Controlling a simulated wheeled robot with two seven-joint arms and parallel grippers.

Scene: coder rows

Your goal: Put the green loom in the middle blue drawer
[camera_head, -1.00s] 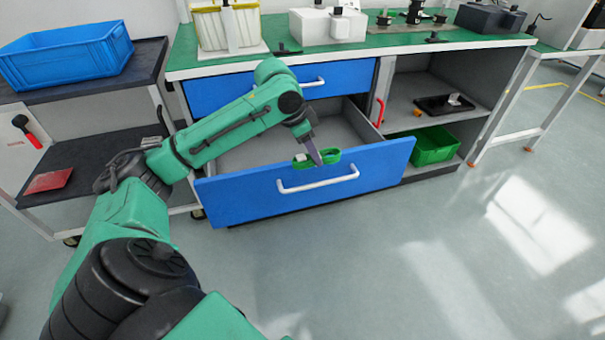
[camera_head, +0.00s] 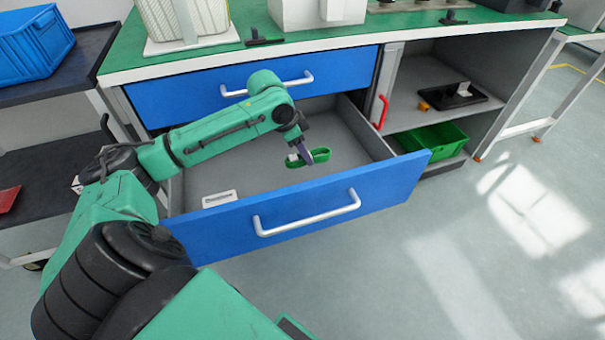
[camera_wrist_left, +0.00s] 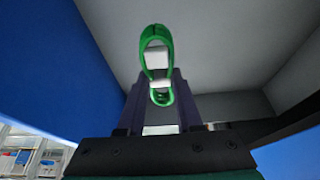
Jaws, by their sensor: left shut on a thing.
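The green loom (camera_head: 320,156) is a small green loop with a white part, held at the tip of my left gripper (camera_head: 306,155). It also shows in the left wrist view (camera_wrist_left: 157,40), with my left gripper (camera_wrist_left: 160,92) shut on it. The middle blue drawer (camera_head: 380,188) is pulled open, and its grey inside shows. The loom and gripper are over the inside of this drawer, behind its blue front. Whether the loom touches the drawer floor cannot be told. My right gripper is not in view.
A small white piece (camera_head: 219,198) lies in the drawer near its front left. A closed blue drawer (camera_head: 190,98) is above. To the right, an open shelf holds a green bin (camera_head: 432,138) and a black tray (camera_head: 455,97). A blue crate (camera_head: 30,45) stands on the left cart.

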